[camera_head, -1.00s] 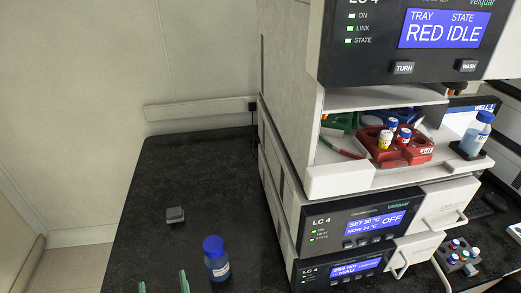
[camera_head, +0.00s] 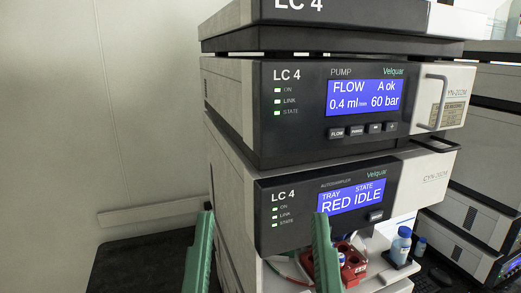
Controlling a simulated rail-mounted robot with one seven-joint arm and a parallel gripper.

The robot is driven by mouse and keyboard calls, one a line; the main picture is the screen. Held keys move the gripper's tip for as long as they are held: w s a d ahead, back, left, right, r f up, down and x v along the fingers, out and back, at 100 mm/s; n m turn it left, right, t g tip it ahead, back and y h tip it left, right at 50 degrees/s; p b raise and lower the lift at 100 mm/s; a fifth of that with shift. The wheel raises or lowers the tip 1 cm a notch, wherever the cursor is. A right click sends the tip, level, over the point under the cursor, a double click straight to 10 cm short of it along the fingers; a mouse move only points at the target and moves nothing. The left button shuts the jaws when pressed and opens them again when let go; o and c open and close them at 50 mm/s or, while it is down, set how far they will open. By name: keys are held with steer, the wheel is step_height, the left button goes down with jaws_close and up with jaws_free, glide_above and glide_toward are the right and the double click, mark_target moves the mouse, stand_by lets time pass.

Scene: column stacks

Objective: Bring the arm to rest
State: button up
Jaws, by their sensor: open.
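My gripper (camera_head: 264,215) shows at the bottom of the head view as two green fingers. They point up and stand wide apart, with nothing between them. The left finger is in front of the bench and the stack's left side. The right finger overlaps the autosampler's front and partly hides the open bay below it. I cannot tell how far the fingers are from the stack. The rest of the arm is out of view.
The LC 4 stack has a pump module (camera_head: 350,105) above an autosampler (camera_head: 325,205) reading RED IDLE. A red tray (camera_head: 352,264) with vials sits in the bay below. A blue-capped bottle (camera_head: 401,246) stands to the right. The dark bench (camera_head: 140,265) at left looks clear.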

step_height(320, 180, up, 26)
steer(key=p, duration=2.2)
step_height(320, 180, down, 18)
steer(key=b, duration=1.7)
steer(key=shift+b, duration=0.4)
steer(key=shift+a, duration=0.1)
